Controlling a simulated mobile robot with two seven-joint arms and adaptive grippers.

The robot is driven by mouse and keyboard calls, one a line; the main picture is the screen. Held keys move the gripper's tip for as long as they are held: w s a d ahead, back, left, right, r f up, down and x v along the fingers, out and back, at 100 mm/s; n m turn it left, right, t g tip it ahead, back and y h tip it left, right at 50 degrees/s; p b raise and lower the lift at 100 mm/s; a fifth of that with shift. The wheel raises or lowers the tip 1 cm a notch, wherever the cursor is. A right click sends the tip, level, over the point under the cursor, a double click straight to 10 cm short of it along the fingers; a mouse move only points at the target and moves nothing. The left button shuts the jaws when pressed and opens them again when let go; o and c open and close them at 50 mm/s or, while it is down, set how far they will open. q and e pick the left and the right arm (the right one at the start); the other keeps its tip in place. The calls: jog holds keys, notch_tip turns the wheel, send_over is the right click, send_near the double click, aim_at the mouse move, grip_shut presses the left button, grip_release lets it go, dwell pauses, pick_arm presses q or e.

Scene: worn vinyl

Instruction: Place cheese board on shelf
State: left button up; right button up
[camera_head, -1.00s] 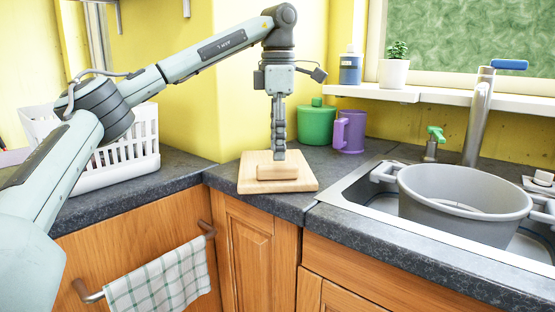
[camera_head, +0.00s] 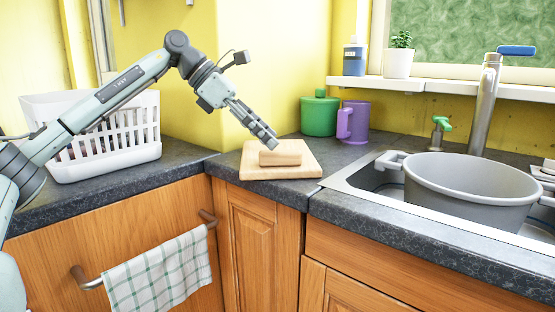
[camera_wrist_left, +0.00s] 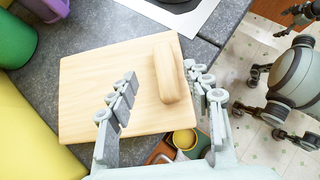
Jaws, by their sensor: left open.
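The cheese board (camera_head: 250,170) is a pale wooden square lying flat on the dark counter at the corner, with a rounded wooden block (camera_head: 281,153) on top. In the left wrist view the board (camera_wrist_left: 95,85) fills the middle, and the block (camera_wrist_left: 170,72) lies along its right side. My left gripper (camera_head: 271,142) comes in tilted from the upper left, with its fingertips close to the block. In the left wrist view my left gripper (camera_wrist_left: 163,88) is open, its fingers spread either side of the block; contact cannot be told. A white shelf (camera_head: 455,88) runs below the window.
A green canister (camera_head: 319,116) and purple mug (camera_head: 357,122) stand behind the board. A blue bottle (camera_head: 354,57) and potted plant (camera_head: 398,62) occupy the shelf's left end. A large grey pot (camera_head: 470,190) sits in the sink, below the tall tap (camera_head: 487,105). A white basket (camera_head: 110,140) is left.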

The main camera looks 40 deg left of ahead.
aim_at(281, 151)
pick_arm(q)
jog(key=x, duration=0.3)
jog(key=shift+s+d+f, duration=0.25)
jog(key=shift+d+f, duration=0.1)
jog(key=shift+f, duration=0.1)
jog(key=shift+w+d+f, duration=0.25)
jog(key=shift+w+f, duration=0.05)
jog(key=shift+f, duration=0.15)
grip_shut()
jog(key=shift+r, duration=0.15)
